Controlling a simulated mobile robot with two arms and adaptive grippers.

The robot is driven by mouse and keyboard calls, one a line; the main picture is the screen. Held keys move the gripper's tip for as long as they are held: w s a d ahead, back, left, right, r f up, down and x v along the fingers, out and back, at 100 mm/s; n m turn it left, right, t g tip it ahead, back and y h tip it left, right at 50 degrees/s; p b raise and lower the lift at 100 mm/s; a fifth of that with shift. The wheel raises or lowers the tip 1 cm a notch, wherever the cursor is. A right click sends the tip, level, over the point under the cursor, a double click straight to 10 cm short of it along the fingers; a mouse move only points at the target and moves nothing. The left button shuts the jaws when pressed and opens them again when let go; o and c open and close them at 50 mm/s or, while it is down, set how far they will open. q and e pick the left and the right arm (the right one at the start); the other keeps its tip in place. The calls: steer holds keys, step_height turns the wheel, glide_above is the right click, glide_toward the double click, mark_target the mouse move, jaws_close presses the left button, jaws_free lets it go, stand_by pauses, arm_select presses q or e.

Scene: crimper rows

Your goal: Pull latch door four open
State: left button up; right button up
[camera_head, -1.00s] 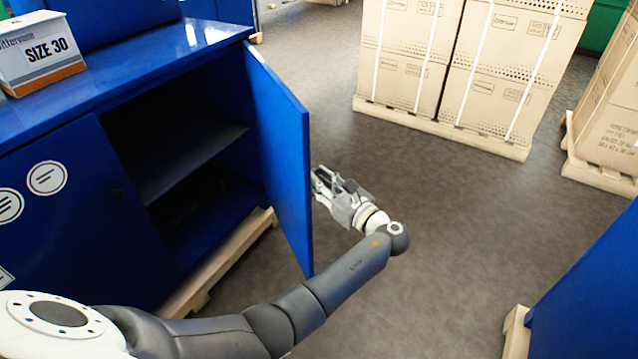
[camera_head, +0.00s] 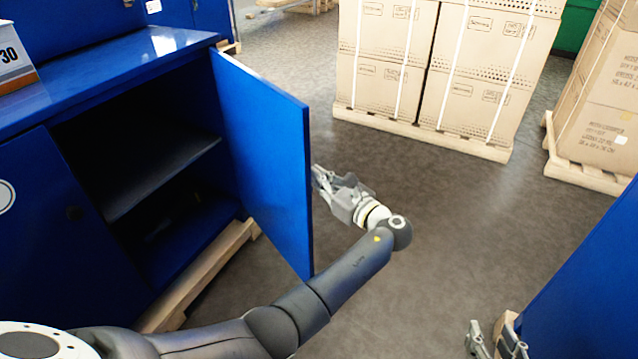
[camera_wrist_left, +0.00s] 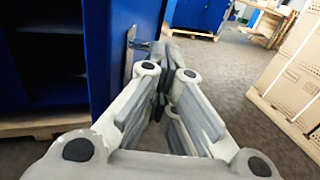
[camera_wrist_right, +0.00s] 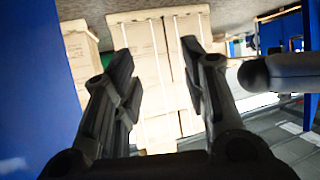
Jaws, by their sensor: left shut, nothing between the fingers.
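The blue latch door (camera_head: 262,150) stands swung out from its cabinet, with the dark shelved inside showing. The door also shows in the left wrist view (camera_wrist_left: 122,30), with a metal latch handle (camera_wrist_left: 130,52) on its outer face. My left gripper (camera_head: 320,180) is just beyond the door's free edge, on its outer side, partly hidden by the door. It is shut and empty, its fingertips (camera_wrist_left: 170,40) close beside the handle; I cannot tell if they touch. My right gripper (camera_head: 497,342) is at the bottom right, open and empty; its spread fingers show in the right wrist view (camera_wrist_right: 160,55).
The blue cabinet (camera_head: 60,220) is at left, on a wooden pallet (camera_head: 205,275). Strapped cartons (camera_head: 430,65) stand on a pallet at the back, more cartons (camera_head: 605,100) at right. A blue unit (camera_head: 590,290) is at lower right. Grey floor between is clear.

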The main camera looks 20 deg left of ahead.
arm_select(q)
steer(key=shift+o, duration=1.3)
steer(key=shift+a+r, duration=0.2)
steer(key=shift+a, duration=0.3)
steer(key=shift+a+r, duration=0.15)
steer(key=shift+a, duration=0.35)
steer(key=shift+o, duration=1.8)
steer(key=shift+s+a, duration=0.1)
steer(key=shift+a, duration=0.2)
steer(key=shift+d+f, duration=0.25)
steer(key=shift+d, duration=0.25)
